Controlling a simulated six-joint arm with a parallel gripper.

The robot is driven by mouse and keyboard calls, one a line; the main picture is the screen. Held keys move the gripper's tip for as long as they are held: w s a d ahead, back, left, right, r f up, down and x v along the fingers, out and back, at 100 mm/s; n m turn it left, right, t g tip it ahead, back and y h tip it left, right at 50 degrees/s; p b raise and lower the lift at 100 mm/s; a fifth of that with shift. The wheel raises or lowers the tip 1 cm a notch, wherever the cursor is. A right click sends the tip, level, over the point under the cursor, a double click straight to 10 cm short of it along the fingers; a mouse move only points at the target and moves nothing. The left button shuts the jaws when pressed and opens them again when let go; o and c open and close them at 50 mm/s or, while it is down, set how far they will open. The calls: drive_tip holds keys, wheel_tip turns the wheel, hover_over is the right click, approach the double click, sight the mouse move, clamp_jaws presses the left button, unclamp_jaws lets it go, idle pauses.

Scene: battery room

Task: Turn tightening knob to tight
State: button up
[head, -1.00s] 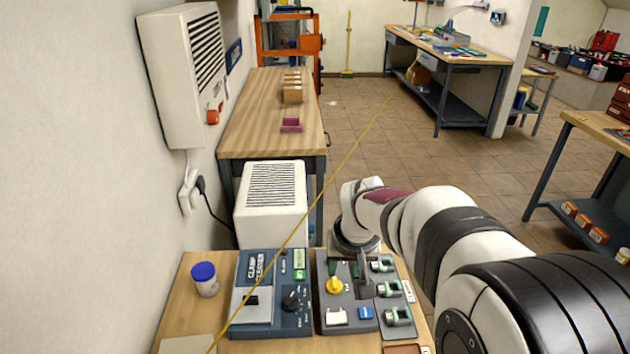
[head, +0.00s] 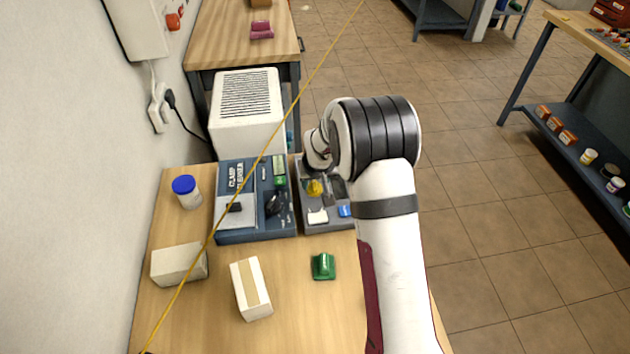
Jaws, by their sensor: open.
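The blue clamp tester (head: 257,228) sits on the wooden bench with a black knob (head: 276,204) on its right half. A grey panel (head: 330,226) beside it carries a yellow knob (head: 314,187). I cannot tell which knob is the tightening knob, and their markings are too small to read. My wrist hangs over the far part of the grey panel, just beyond the yellow knob. My gripper's fingers are hidden behind my wrist, and no contact with a knob can be seen. My arm also covers the right part of the grey panel.
A blue-capped jar (head: 187,192) stands left of the tester. Two pale boxes (head: 178,264) (head: 251,288) and a green part (head: 323,266) lie in front. A white vented unit (head: 247,115) stands behind. A thin yellow line crosses the view diagonally.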

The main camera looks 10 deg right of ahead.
clamp_jaws()
idle(0.5)
drive_tip(key=m, duration=0.2)
drive_tip(key=m+h, duration=0.1)
drive_tip(key=m, duration=0.1)
drive_tip(key=shift+a+h, duration=0.2)
drive_tip(key=shift+h, duration=0.1)
drive_tip(key=m, duration=0.2)
drive_tip(key=m+g+h, duration=0.1)
drive_tip(key=m, duration=0.1)
drive_tip(key=shift+w+a+m, duration=0.1)
drive_tip(key=shift+a+m, duration=0.1)
drive_tip(key=shift+m, duration=0.2)
drive_tip(key=m+g, duration=0.1)
drive_tip(key=m, duration=0.1)
drive_tip(key=m+h, duration=0.1)
drive_tip(key=m, duration=0.1)
drive_tip(key=shift+w+a+g, duration=0.1)
drive_tip(key=shift+w+g, duration=0.1)
drive_tip(key=shift+g, duration=0.2)
drive_tip(key=shift+w+a+m+g+h, duration=0.1)
drive_tip(key=shift+m+g+h, duration=0.2)
drive_tip(key=shift+m, duration=0.8)
drive_tip(key=shift+m+g+h, duration=0.1)
drive_tip(key=shift+m+g, duration=0.3)
drive_tip(key=shift+m, duration=0.7)
unclamp_jaws()
